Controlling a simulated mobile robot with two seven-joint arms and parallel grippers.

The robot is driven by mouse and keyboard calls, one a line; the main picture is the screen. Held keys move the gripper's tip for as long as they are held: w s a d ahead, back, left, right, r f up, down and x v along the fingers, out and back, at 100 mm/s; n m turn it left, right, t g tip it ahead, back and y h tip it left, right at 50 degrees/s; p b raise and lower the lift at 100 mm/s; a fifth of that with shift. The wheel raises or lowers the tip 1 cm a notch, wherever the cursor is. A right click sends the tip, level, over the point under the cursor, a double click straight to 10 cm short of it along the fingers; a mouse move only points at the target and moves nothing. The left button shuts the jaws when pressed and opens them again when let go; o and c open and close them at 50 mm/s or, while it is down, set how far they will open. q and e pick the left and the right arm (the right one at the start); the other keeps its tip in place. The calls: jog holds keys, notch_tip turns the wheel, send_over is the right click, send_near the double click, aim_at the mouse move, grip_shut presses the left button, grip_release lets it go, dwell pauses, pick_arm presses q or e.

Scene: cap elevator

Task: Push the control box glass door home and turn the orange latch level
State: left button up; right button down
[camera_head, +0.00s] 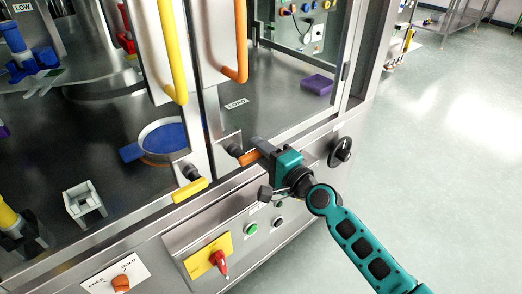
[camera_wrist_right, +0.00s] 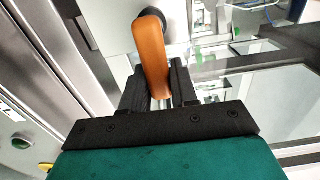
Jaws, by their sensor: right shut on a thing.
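The control box glass door (camera_head: 212,100) has a metal frame and a tall orange handle (camera_head: 242,45). It stands beside the frame with the yellow handle; I cannot tell whether it is fully flush. The orange latch (camera_head: 248,159) is at the door's lower left corner, lying roughly along the sill. My right gripper (camera_head: 259,149) is shut on its right end, which is partly hidden by the fingers. In the right wrist view, the latch (camera_wrist_right: 151,48) runs between the two dark fingers (camera_wrist_right: 160,85), near a dark round pivot. My left gripper is not in view.
A yellow latch (camera_head: 189,191) and yellow handle (camera_head: 171,50) belong to the left door. Below are a red switch (camera_head: 220,264), a green button (camera_head: 251,229) and a black knob (camera_head: 341,151). A purple block (camera_head: 317,85) lies behind the glass. The floor at right is clear.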

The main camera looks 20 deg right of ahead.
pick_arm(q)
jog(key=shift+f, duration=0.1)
pick_arm(e)
jog(key=c, duration=1)
grip_release()
jog(key=shift+o, duration=0.2)
pick_arm(q)
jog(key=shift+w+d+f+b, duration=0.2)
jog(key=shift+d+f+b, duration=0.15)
jog(key=shift+b, duration=0.7)
pick_arm(e)
jog(key=v, duration=1.3)
pick_arm(q)
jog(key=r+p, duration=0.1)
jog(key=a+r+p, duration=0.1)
jog(key=p, duration=0.1)
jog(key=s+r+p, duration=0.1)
jog(key=p, duration=0.1)
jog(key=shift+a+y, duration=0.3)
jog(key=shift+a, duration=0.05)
pick_arm(e)
jog(key=s+a+f+n+g+h, duration=0.2)
jog(key=s+f+n+g, duration=0.1)
jog(key=s+f+n, duration=0.2)
jog(key=s+a+f+n+g+h, duration=0.2)
jog(key=s+f+n, duration=0.3)
jog(key=f+n, duration=0.5)
jog(key=shift+s+a+n+g, duration=0.3)
jog(key=shift+n+g, duration=0.3)
jog(key=shift+n, duration=0.3)
